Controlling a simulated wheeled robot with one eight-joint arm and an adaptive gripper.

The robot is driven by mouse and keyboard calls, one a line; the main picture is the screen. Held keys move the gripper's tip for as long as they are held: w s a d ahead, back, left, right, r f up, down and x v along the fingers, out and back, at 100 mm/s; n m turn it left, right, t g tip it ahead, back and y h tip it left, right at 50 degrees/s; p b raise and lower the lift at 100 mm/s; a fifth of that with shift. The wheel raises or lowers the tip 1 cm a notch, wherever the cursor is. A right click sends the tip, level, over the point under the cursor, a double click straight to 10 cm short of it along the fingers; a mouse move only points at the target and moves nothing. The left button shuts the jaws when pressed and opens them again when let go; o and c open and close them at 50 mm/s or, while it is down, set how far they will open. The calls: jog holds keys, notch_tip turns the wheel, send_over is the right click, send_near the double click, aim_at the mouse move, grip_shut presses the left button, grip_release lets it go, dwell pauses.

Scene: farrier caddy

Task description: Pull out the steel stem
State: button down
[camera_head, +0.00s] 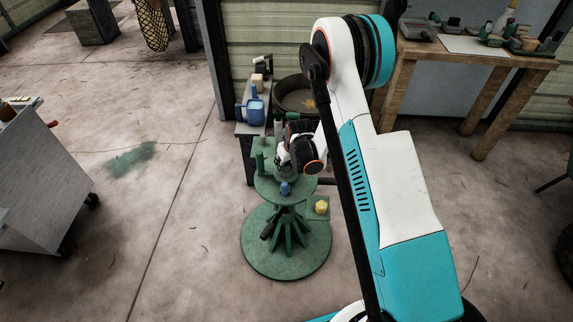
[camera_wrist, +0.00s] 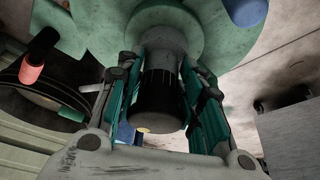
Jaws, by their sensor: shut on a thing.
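The green caddy stand (camera_head: 262,240) has a broad round base and a smaller round top plate (camera_head: 268,190). My gripper (camera_head: 287,165) is over the top plate, partly hidden by my own wrist. In the wrist view, my gripper (camera_wrist: 160,112) has its fingers on both sides of the steel stem (camera_wrist: 158,88), shut on it. The stem is a cylinder, grey near a round green collar (camera_wrist: 160,25) and dark toward the palm. Whether its end still sits inside the collar I cannot tell. The stem is hidden in the head view.
A yellow piece (camera_head: 321,207) rests on a small green plate at right. Behind stand a side table with a blue jug (camera_head: 251,112) and a dark round pan (camera_head: 295,95). A wooden workbench (camera_head: 460,58) is back right.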

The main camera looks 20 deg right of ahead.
jog(key=c, duration=1)
grip_release()
jog(key=shift+w, duration=0.1)
jog(key=shift+o, duration=0.2)
jog(key=shift+r, duration=0.15)
jog(key=v, duration=1.1)
jog(key=shift+r, duration=0.4)
